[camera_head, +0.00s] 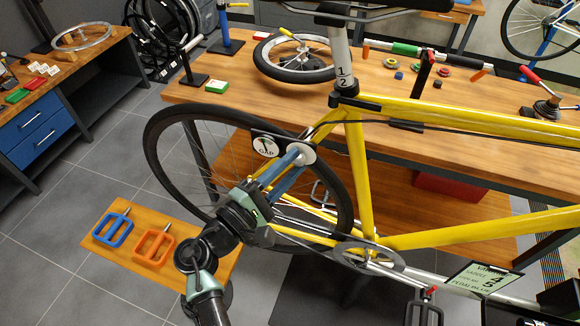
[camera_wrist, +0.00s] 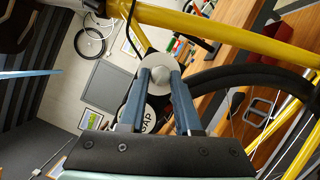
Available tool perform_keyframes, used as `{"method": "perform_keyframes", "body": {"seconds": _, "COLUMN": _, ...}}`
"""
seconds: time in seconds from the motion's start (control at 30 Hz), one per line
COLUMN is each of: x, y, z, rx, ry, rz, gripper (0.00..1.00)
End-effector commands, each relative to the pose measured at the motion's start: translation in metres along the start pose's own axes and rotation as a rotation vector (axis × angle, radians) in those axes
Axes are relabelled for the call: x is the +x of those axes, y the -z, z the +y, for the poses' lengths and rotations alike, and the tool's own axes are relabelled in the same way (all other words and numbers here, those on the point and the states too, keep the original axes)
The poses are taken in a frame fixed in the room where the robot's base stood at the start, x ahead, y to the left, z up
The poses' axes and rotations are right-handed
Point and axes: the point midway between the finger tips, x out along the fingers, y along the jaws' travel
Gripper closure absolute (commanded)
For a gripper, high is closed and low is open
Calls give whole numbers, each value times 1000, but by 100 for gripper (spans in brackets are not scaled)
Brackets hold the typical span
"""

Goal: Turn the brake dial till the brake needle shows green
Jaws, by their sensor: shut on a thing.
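The brake dial (camera_head: 303,153) is a pale round disc with a knob, on the yellow bicycle frame (camera_head: 358,180) above the rear wheel. My gripper (camera_head: 294,159) reaches up to it from the lower left, its blue fingers closed on the knob. In the wrist view the dial (camera_wrist: 158,66) sits between the fingertips of my gripper (camera_wrist: 160,77). The brake gauge (camera_head: 265,147) is a white round face marked GAP on a black plate, left of the dial. Its needle is too small to read, and I see no clear green. In the wrist view my fingers partly cover the gauge (camera_wrist: 140,117).
The rear wheel (camera_head: 150,170) is close beside my arm. A wooden workbench (camera_head: 225,105) with tools stands behind the bicycle. A low wooden board (camera_head: 185,215) with blue and orange pedals lies at left. Grey floor (camera_head: 60,220) is clear further left.

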Motion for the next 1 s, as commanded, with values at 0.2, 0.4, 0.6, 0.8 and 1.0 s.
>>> {"method": "perform_keyframes", "body": {"seconds": 0.2, "x": 0, "y": 1, "z": -1, "rx": -44, "ry": -18, "rz": 0, "gripper": 100}}
{"method": "perform_keyframes", "body": {"seconds": 0.4, "x": 0, "y": 1, "z": -1, "rx": -52, "ry": -22, "rz": 0, "gripper": 100}}
{"method": "perform_keyframes", "body": {"seconds": 0.6, "x": 0, "y": 1, "z": -1, "rx": -51, "ry": -21, "rz": 0, "gripper": 100}}
{"method": "perform_keyframes", "body": {"seconds": 0.8, "x": 0, "y": 0, "z": 0, "rx": -50, "ry": -21, "rz": 0, "gripper": 41}}
{"method": "perform_keyframes", "body": {"seconds": 1.0, "x": 0, "y": 0, "z": 0, "rx": -49, "ry": -21, "rz": -1, "gripper": 38}}
